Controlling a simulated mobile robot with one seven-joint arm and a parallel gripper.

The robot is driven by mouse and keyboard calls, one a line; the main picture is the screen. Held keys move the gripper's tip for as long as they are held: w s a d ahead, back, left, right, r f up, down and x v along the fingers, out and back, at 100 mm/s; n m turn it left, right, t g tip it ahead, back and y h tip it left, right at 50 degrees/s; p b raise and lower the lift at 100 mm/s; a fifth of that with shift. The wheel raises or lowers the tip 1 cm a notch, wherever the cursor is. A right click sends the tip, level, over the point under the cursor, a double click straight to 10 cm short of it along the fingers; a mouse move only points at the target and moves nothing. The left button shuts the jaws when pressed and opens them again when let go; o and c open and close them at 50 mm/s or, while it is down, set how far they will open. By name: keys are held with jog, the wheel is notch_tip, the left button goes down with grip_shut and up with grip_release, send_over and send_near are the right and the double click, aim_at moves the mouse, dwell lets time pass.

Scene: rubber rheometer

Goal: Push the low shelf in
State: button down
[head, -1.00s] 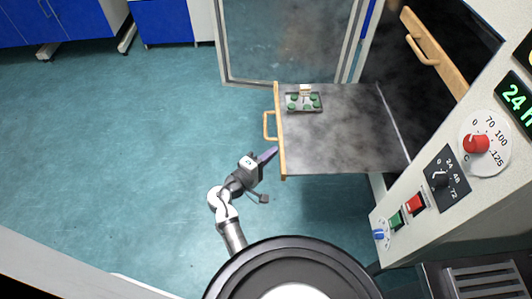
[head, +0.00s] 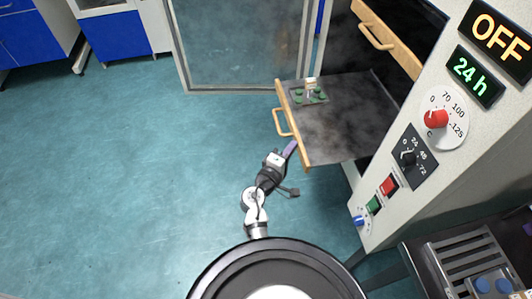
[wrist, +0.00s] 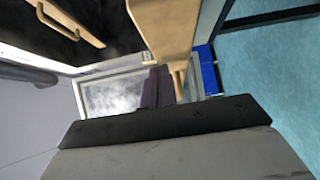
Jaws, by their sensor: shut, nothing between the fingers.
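The low shelf (head: 340,125) is a grey plate with a wooden front board (head: 294,128) and a wooden handle (head: 281,121). It sticks partly out of the oven-like cabinet. A small dark tray with green pieces (head: 310,96) rests on its far front corner. My gripper (head: 291,148) is shut and empty, its purple fingers at the near end of the front board. In the wrist view the fingers (wrist: 157,88) point along the wooden board (wrist: 165,35); whether they touch it I cannot tell.
The upper shelf's wooden front (head: 388,38) with its handle sits above. The open glass door (head: 240,45) stands beyond the shelf. The control panel (head: 425,130) reads OFF and 24 h, with knobs and buttons. The blue-green floor (head: 130,180) at left is clear.

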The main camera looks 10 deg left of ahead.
aim_at(338, 143)
jog(key=w+d, duration=0.1)
jog(key=d, duration=0.4)
jog(key=w+d, duration=0.2)
jog(key=d, duration=0.3)
jog(key=w+d, duration=0.2)
jog(key=d, duration=0.3)
jog(key=shift+d+p, duration=0.3)
jog(key=shift+p, duration=0.05)
jog(key=shift+a, duration=0.2)
